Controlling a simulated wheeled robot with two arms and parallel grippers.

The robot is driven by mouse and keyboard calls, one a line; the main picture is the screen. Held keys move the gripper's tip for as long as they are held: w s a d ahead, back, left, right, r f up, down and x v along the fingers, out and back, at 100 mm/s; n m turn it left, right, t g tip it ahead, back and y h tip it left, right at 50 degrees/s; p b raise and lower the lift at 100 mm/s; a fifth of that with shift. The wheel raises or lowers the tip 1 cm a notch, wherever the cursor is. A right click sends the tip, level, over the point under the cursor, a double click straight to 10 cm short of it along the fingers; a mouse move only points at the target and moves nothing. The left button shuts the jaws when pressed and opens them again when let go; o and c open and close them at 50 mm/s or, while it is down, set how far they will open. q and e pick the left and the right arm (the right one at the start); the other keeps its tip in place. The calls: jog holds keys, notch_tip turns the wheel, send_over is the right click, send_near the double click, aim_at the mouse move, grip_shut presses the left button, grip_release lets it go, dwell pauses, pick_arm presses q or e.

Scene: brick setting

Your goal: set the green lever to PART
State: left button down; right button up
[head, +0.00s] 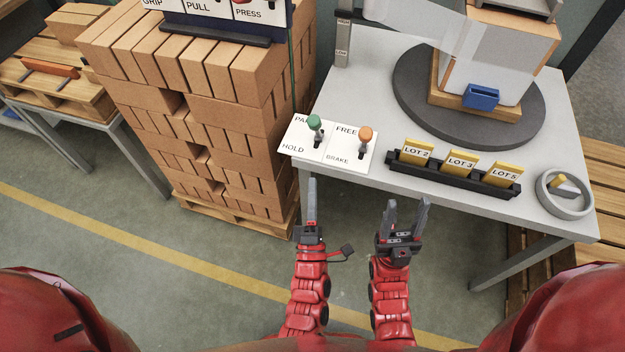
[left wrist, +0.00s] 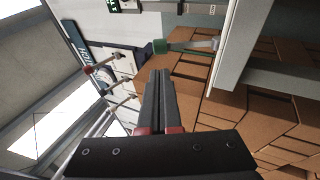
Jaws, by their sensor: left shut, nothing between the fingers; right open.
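The green lever (head: 315,122) stands on a white plate (head: 301,148) at the table's front left corner. The plate reads HOLD at the lower left and PA… at the upper left, partly covered by the green knob. I cannot tell for sure which way the lever leans. My left gripper (head: 311,186) is shut and empty, in front of and below the plate, apart from the lever. In the left wrist view the green knob (left wrist: 160,46) shows just beyond the fingertips (left wrist: 160,76). My right gripper (head: 407,206) is open and empty, in front of the table.
An orange lever (head: 365,134), labelled FREE and BRAKE, stands just right of the green one. A black rack (head: 440,178) with yellow lot cards, a grey ring (head: 564,209) and a dark turntable (head: 412,98) are on the table. A brick stack (head: 215,120) stands close on the left.

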aim_at(313, 129)
pick_arm(q)
jog(key=p+x, duration=0.1)
jog(key=x, duration=1)
jog(key=shift+w, duration=0.25)
jog(key=shift+r, duration=0.1)
